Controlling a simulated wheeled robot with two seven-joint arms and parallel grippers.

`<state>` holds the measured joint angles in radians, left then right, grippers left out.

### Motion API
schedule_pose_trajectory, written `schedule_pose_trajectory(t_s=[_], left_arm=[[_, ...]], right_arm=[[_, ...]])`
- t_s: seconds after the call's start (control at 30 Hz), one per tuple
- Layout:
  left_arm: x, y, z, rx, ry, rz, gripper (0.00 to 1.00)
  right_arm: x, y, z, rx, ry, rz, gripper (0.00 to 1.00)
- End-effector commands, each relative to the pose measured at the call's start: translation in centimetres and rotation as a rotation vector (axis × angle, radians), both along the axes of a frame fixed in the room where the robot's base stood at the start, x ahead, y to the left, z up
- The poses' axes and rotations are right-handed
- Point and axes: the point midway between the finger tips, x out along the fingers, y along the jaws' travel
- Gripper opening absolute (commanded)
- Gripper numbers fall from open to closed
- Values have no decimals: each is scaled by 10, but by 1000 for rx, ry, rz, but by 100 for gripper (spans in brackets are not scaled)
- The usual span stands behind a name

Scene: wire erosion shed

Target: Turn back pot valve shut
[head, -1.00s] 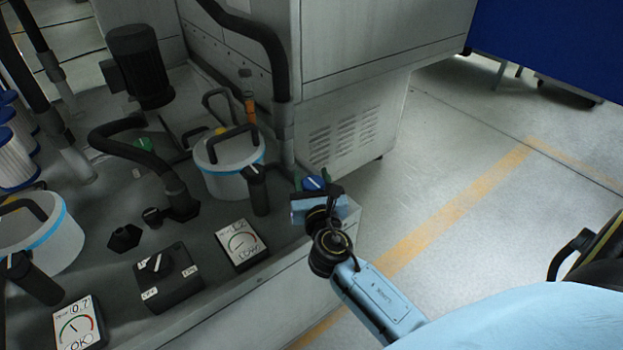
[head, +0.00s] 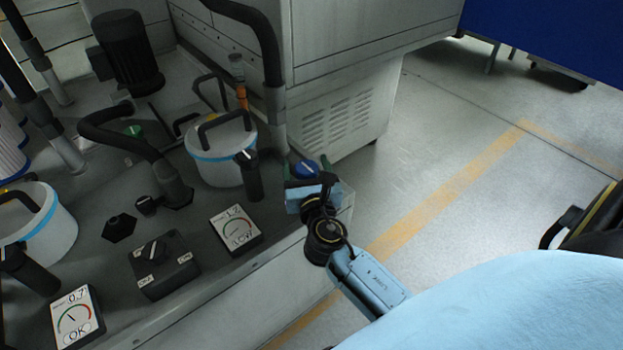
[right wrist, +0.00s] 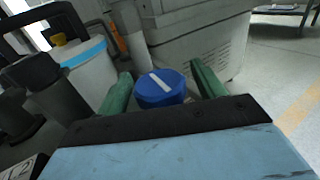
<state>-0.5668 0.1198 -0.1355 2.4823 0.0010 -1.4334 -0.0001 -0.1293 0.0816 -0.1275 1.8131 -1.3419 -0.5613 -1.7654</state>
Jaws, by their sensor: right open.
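A round blue knob with a white bar (head: 305,169) stands at the right corner of the bench in the head view, beside the back pot (head: 222,168), a white pot with a blue band and black handle. In the right wrist view the knob (right wrist: 160,91) sits between the two green fingers of my right gripper (right wrist: 161,88), with gaps at both sides. Its white bar runs diagonally from upper left to lower right. My right gripper (head: 306,174) is open around the knob and not closed on it. My left gripper is not in view.
A gauge reading 1.2 LOW (head: 236,230) and a black switch box (head: 163,265) lie left of my right arm. The front pot (head: 58,232) and a gauge reading OK (head: 75,318) are further left.

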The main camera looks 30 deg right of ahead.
Motion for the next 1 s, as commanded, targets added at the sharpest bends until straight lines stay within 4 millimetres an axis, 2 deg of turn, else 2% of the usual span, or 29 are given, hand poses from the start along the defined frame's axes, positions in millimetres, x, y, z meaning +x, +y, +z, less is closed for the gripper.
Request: schedule_pose_trajectory(t_s=[0.2, 0.5, 0.7, 1.0], left_arm=[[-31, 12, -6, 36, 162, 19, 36], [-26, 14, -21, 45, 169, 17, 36], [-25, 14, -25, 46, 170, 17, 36], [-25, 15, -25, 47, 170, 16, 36]], right_arm=[[-43, 18, 0, 1, 6, 1, 69], [-97, 42, 0, 2, 4, 0, 69], [-112, 48, 0, 1, 2, -1, 69], [-113, 49, 0, 0, 1, 0, 69]])
